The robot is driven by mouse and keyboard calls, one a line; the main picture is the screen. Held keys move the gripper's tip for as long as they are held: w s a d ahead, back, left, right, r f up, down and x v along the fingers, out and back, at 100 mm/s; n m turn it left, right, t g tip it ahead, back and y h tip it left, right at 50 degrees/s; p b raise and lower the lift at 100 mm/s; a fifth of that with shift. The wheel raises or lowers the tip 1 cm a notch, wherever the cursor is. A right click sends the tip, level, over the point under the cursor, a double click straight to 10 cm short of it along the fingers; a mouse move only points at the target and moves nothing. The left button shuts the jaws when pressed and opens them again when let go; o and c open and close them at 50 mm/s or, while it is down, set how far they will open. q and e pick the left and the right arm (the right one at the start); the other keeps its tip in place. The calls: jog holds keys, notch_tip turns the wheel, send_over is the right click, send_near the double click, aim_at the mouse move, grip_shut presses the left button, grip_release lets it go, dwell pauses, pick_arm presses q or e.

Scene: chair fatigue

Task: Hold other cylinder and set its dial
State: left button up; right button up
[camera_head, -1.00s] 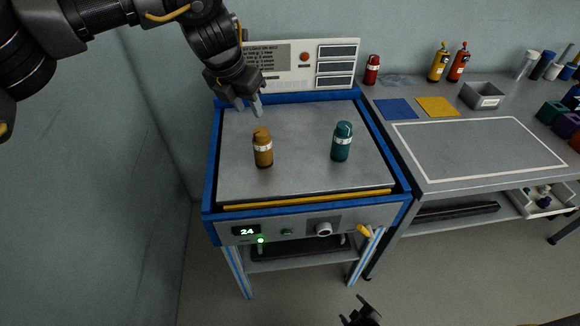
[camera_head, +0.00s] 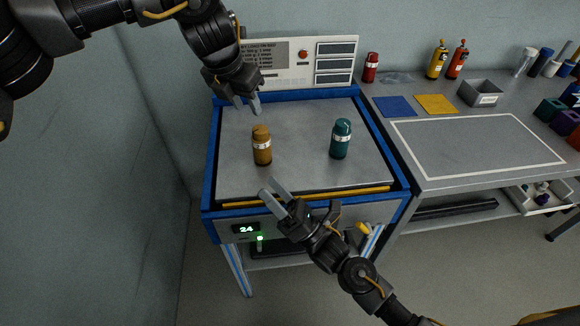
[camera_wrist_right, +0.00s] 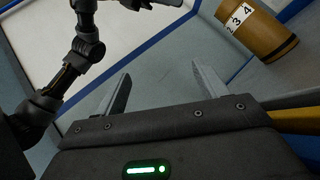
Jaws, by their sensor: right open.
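An ochre cylinder (camera_head: 262,150) with a white band stands upright on the left part of the grey plate of the blue-framed bench (camera_head: 300,180). A teal cylinder (camera_head: 341,145) with a white band stands upright to its right. My left gripper (camera_head: 247,105) is open and empty, above the plate behind the ochre cylinder. My right gripper (camera_head: 272,190) is open and empty at the plate's front edge, just in front of the ochre cylinder. In the right wrist view the ochre cylinder (camera_wrist_right: 270,40) shows at upper right, beyond the fingers (camera_wrist_right: 162,95), its band reading 2, 3, 4.
A display (camera_head: 246,229) on the bench front reads 24 above a lit green light. A red cylinder (camera_head: 372,68), blue mat (camera_head: 395,107), yellow mat (camera_head: 437,105) and grey bin (camera_head: 480,93) are on the right-hand table. The plate between the two cylinders is clear.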

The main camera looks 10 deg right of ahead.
jog(key=w+r+n, duration=0.4)
jog(key=r, duration=0.1)
jog(key=n+g+h, duration=0.3)
jog(key=h, duration=0.4)
send_near(268, 151)
jog(key=shift+x, duration=0.85)
jog(key=x, duration=1)
jog(key=shift+w+a, duration=0.2)
jog(key=shift+w, duration=0.1)
jog(key=c, duration=1.3)
